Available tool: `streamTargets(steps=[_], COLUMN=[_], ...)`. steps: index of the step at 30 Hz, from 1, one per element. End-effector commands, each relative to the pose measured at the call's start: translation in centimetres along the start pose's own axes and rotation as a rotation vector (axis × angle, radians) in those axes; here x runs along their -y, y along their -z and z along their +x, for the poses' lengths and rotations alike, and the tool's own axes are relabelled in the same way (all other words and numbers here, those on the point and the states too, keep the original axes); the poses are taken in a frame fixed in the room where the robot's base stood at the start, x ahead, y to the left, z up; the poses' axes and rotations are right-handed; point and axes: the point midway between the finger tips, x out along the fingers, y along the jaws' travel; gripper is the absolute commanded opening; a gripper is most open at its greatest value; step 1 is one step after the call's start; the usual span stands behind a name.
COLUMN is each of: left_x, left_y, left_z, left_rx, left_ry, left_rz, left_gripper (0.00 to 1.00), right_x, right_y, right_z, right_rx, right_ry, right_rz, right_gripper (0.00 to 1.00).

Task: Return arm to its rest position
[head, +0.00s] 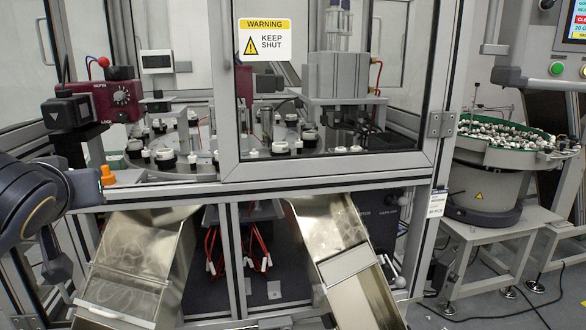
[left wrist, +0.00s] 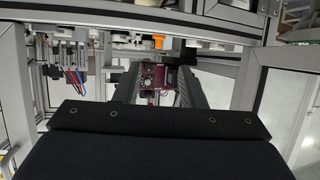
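My left arm (head: 35,205) comes in at the left edge of the head view, in front of the left side of the assembly cell. In the left wrist view, the two dark fingers of my left gripper (left wrist: 159,70) stand apart with nothing held between them. A dark red control box (head: 118,98) lies beyond the fingers, and it shows between them in the left wrist view (left wrist: 152,82). I cannot tell how far the fingers are from it. My right gripper is in neither view.
The cell's framed door (head: 435,155) carries a yellow warning sign (head: 264,39). An orange knob (head: 107,177) sits on the left frame. Two metal chutes (head: 140,250) (head: 335,235) slope out below. A bowl feeder (head: 485,185) stands at the right. Some floor (head: 500,312) is bare there.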

Motion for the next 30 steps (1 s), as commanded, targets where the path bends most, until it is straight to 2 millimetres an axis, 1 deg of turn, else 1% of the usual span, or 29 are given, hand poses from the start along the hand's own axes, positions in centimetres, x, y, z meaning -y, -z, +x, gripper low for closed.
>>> streamTargets(steps=[2,11,14,17,20,23,24,26,27,30], left_x=[0.0,-0.6,-0.8,-1.2,-1.6,-2.2,-2.5,-3.0,-3.5,-4.6], left_y=[-0.3,-4.8,-6.9,-9.7,-13.2,-17.2,-19.1,-22.0,-24.0,-28.1], left_z=[0.0,-0.3,-0.6,-1.0,-1.8,-3.0,-3.7,-4.9,-5.9,-8.3], left_rx=[0.009,0.130,0.185,0.257,0.342,0.441,0.486,0.554,0.601,0.696], left_ry=[-0.003,-0.060,-0.089,-0.129,-0.182,-0.253,-0.289,-0.349,-0.395,-0.501], left_rz=[0.003,0.044,0.058,0.073,0.087,0.092,0.093,0.089,0.084,0.063], left_gripper=[0.37,0.37,0.37,0.37,0.37,0.37,0.37,0.37,0.37,0.37], right_x=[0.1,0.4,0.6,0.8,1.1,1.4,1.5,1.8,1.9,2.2], right_y=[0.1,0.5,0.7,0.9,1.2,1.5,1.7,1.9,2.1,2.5], right_z=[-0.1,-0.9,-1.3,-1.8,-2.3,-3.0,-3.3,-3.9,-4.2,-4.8], right_rx=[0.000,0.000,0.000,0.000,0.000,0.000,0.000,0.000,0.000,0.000], right_ry=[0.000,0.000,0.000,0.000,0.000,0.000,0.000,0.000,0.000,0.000], right_rz=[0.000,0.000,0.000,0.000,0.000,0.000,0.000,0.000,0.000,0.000], right_gripper=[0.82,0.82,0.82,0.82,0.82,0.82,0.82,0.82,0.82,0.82])
